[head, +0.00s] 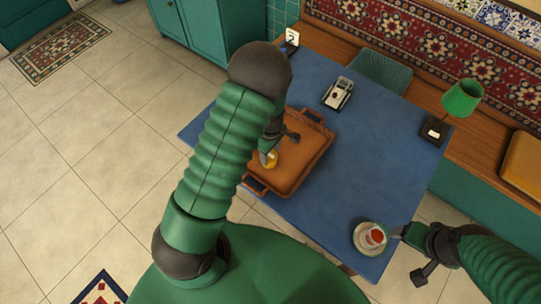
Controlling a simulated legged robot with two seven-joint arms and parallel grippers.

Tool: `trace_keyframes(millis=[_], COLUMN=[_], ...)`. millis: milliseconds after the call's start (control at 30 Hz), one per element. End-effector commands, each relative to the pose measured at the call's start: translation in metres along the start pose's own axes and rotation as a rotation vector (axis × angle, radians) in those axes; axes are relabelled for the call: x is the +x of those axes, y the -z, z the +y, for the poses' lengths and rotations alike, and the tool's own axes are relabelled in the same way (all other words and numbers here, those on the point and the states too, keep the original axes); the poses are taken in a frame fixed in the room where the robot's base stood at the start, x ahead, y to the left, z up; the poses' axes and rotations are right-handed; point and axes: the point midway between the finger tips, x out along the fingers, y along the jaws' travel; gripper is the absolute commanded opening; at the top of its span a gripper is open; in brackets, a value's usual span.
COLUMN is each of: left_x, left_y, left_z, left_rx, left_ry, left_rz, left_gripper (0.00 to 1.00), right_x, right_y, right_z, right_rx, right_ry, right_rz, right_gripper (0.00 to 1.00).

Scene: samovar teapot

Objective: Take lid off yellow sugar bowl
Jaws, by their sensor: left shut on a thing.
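The small yellow sugar bowl (271,162) is on the brown tray (301,158), near the tray's left side. My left gripper (268,153) is right at the bowl's top, shut on what looks like its lid. The fingers and arm hide the lid and much of the bowl, so I cannot tell whether the lid is apart from it. My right gripper (398,233) is at the table's right front edge, beside a cup of red tea (375,236) on a saucer (362,246). Its fingers are too small to read.
The tray lies on a blue table (350,170) and has raised handles. A small white-and-black device (338,93) is behind it. The table's middle right is clear.

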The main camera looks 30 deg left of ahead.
Motion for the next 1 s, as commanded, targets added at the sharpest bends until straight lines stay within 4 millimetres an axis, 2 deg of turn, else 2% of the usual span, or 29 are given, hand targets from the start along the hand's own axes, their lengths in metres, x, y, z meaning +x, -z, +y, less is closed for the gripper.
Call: trace_keyframes(millis=[67, 367, 467, 633, 867, 1000], left_x=[0.001, -0.001, -0.009, -0.034, -0.039, -0.043], left_y=[0.001, 0.000, 0.000, 0.000, -0.040, -0.071], left_z=[-0.001, -0.001, -0.001, 0.000, -0.032, -0.057], left_rx=[-0.001, -0.001, 0.000, 0.000, 0.003, 0.006], left_ry=[0.002, 0.003, 0.001, -0.002, 0.002, 0.003], left_rz=[0.002, 0.003, 0.003, 0.004, 0.001, 0.001], left_gripper=[0.14, 0.14, 0.14, 0.14, 0.14, 0.14], right_x=[0.000, 0.001, 0.001, 0.002, 0.006, 0.007], right_y=[0.000, 0.000, 0.000, 0.000, -0.001, -0.002], right_z=[0.000, 0.000, 0.000, 0.000, 0.000, 0.000], right_rx=[0.000, 0.000, 0.000, 0.000, 0.000, 0.000], right_ry=[0.000, 0.000, 0.000, 0.000, 0.000, 0.000], right_rz=[0.000, 0.000, 0.000, 0.000, 0.000, 0.000], right_gripper=[0.75, 0.75, 0.75, 0.75, 0.75, 0.75])
